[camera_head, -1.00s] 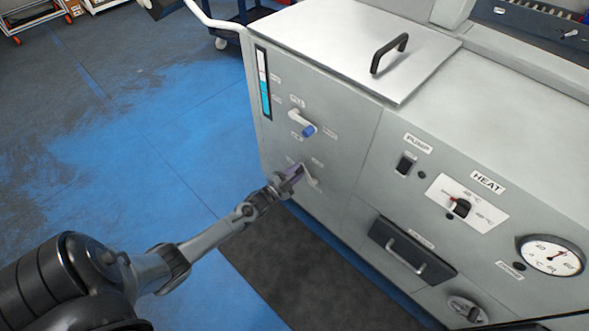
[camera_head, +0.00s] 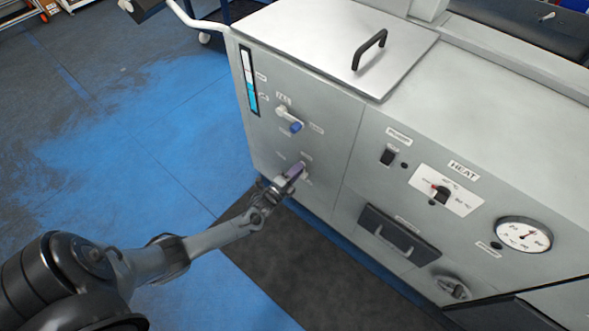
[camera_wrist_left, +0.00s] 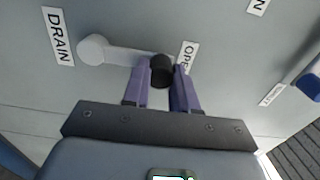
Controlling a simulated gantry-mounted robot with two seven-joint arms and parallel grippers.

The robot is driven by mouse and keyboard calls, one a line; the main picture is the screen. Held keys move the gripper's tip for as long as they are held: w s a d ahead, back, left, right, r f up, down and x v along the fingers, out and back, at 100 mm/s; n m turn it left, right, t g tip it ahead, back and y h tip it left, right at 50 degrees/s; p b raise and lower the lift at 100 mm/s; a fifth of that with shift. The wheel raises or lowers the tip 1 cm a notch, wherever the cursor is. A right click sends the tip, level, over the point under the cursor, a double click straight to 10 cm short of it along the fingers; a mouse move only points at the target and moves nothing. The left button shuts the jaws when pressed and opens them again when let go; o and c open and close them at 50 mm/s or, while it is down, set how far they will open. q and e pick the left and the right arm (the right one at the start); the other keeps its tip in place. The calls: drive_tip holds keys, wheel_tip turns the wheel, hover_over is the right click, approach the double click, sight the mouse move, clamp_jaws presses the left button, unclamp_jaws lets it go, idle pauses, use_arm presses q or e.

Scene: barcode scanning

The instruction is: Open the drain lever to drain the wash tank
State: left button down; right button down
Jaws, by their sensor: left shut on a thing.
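The drain lever (camera_wrist_left: 120,52) is a light grey arm with a black knob (camera_wrist_left: 161,70) at its end, on the grey front panel. In the left wrist view it runs from its round pivot at the left to the knob, beside the "OPEN" label (camera_wrist_left: 184,58). The "DRAIN" label (camera_wrist_left: 58,37) is on the pivot's other side. My left gripper (camera_head: 296,171) has its purple fingers on either side of the knob, shut on it; the fingers also show in the left wrist view (camera_wrist_left: 161,85). In the head view the gripper hides much of the lever. My right gripper is not seen.
A second lever with a blue knob (camera_head: 295,127) sits above, near a level gauge (camera_head: 249,82) showing blue. To the right are a black switch (camera_head: 387,157), the heat dial (camera_head: 441,195), a black-framed handle (camera_head: 400,237) and a round gauge (camera_head: 523,234). Blue floor (camera_head: 190,140) lies open at left.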

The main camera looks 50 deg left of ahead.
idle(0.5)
use_arm(q)
drive_tip(key=c, duration=0.9)
unclamp_jaws()
drive_tip(key=shift+d, duration=0.1)
drive_tip(key=shift+s+d+p, duration=0.2)
drive_tip(key=shift+s+p, duration=0.5)
drive_tip(key=shift+s, duration=1.1)
drive_tip(key=shift+s+d+p, duration=0.15)
drive_tip(key=shift+s+p, duration=0.55)
drive_tip(key=shift+s, duration=1.1)
drive_tip(key=shift+s+d+p, duration=0.2)
drive_tip(key=shift+s+p, duration=0.5)
drive_tip(key=shift+s, duration=1.1)
